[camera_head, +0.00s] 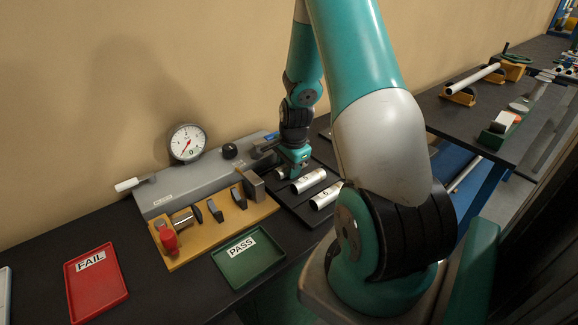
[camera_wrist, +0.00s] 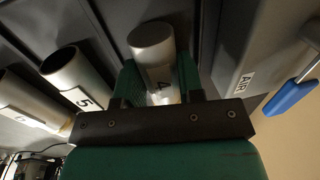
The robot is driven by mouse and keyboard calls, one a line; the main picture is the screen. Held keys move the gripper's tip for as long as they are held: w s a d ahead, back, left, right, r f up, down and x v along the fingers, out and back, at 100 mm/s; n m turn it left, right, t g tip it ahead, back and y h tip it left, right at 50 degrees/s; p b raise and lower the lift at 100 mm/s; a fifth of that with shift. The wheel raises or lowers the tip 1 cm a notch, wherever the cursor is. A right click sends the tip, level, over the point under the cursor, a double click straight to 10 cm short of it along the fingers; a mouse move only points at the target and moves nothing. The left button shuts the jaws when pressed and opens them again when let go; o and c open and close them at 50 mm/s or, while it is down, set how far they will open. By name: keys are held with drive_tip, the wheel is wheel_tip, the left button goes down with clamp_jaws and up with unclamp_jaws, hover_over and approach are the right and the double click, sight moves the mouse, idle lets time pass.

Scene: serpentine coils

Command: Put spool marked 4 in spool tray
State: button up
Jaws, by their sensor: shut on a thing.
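The spool marked 4 (camera_wrist: 152,45) is a pale metal cylinder between the two green fingers of my gripper (camera_wrist: 158,78) in the wrist view. My gripper is shut on it, with the label 4 facing the camera. In the head view my gripper (camera_head: 293,170) is low over the back end of the dark spool tray (camera_head: 288,198), and an end of spool 4 (camera_head: 281,173) shows at its left. I cannot tell whether spool 4 touches the tray.
Spool 5 (camera_head: 309,181) and another spool (camera_head: 326,196) lie in the tray in front of my gripper. A grey bench unit (camera_head: 190,183) labelled AIR in the wrist view (camera_wrist: 245,82) stands close by. A green PASS tray (camera_head: 248,258) and red FAIL tray (camera_head: 97,284) are empty.

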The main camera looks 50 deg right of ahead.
drive_tip(key=o, duration=1.1)
drive_tip(key=shift+c, duration=0.2)
